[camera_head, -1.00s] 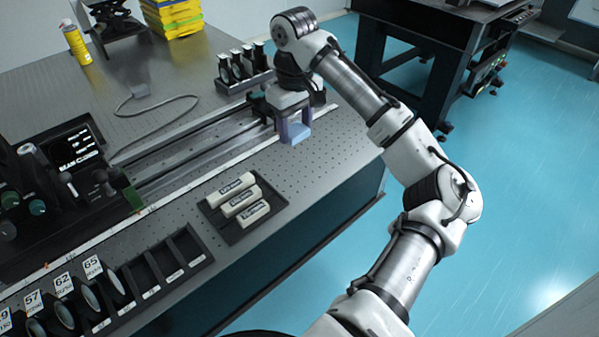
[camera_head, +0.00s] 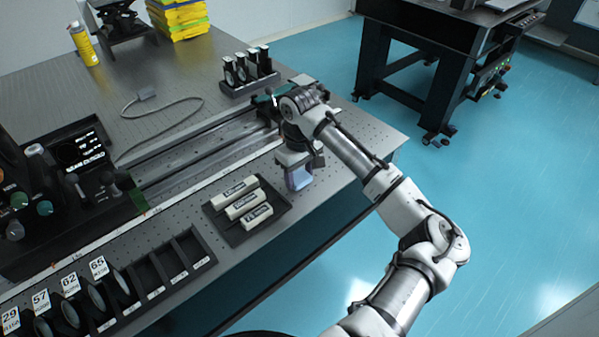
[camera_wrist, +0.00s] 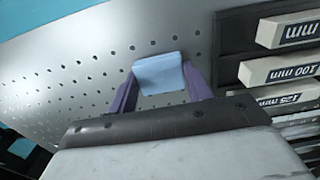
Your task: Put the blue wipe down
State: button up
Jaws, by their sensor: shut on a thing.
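The blue wipe (camera_wrist: 159,74) is a small pale blue block in the wrist view, between the two purple fingers of my gripper (camera_wrist: 162,86). My gripper is shut on it. In the head view the wipe (camera_head: 299,178) shows below my gripper (camera_head: 296,170), over the perforated table top (camera_head: 330,160) near its front right edge. I cannot tell whether the wipe touches the table.
A black tray (camera_head: 235,236) with three labelled white blocks lies just left of my gripper. A rail (camera_head: 200,155) runs behind it, with a rack of black posts (camera_head: 248,72) at the back. Bare table lies to the right, up to the edge.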

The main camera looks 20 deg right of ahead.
aim_at(299, 177)
jog(key=o, duration=0.9)
jog(key=shift+f, duration=0.15)
jog(key=shift+o, duration=0.2)
notch_tip(299, 177, up, 12)
jog(key=b, duration=0.1)
jog(key=shift+r, duration=0.2)
